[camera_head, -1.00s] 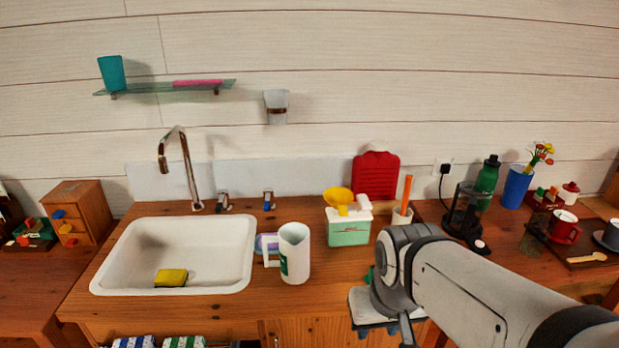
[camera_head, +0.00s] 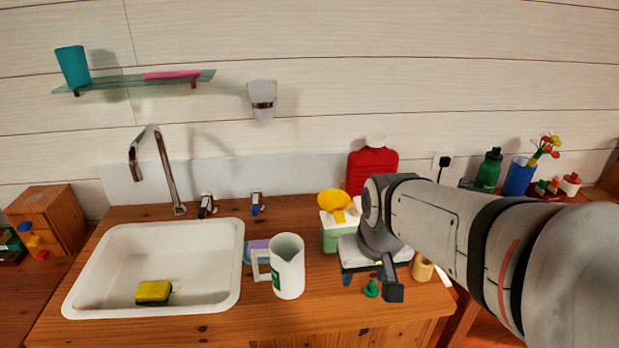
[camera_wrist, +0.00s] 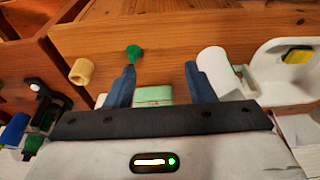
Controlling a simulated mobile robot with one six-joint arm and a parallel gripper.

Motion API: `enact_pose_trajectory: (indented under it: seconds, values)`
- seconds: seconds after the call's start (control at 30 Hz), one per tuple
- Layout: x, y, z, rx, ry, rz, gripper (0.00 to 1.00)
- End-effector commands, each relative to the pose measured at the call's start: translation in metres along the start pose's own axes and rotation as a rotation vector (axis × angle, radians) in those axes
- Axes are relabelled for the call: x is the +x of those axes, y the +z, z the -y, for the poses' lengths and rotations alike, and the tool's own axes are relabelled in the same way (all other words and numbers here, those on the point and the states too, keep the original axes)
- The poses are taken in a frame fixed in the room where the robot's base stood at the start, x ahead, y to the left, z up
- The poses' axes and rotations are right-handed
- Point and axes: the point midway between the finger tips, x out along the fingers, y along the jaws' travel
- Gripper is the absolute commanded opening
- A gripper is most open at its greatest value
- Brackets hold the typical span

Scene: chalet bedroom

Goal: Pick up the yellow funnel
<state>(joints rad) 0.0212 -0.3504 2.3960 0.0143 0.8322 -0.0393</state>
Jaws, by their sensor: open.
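The yellow funnel (camera_head: 334,203) sits on top of a white and green box (camera_head: 331,235) on the wooden counter, beside the red bottle-shaped item. My gripper (camera_head: 363,277) is open and empty, just right of and in front of the box, hiding part of it. In the wrist view my gripper (camera_wrist: 160,70) has its two blue fingers apart, with part of the green and white box (camera_wrist: 153,95) showing between them. The funnel is not visible in the wrist view.
A white pitcher (camera_head: 288,266) stands left of the box, beside the sink (camera_head: 90,285). A small green piece (camera_head: 371,289) and a tan cup (camera_head: 422,268) are close to my gripper. The red item (camera_head: 371,172) stands behind. Counter space before the box is partly clear.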

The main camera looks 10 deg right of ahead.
Motion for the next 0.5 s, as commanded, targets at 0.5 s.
enact_pose_trajectory:
  seconds: [0.5]
  values:
    - [0.050, -0.188, 0.003, -0.039, -0.019, -0.120, 0.49]
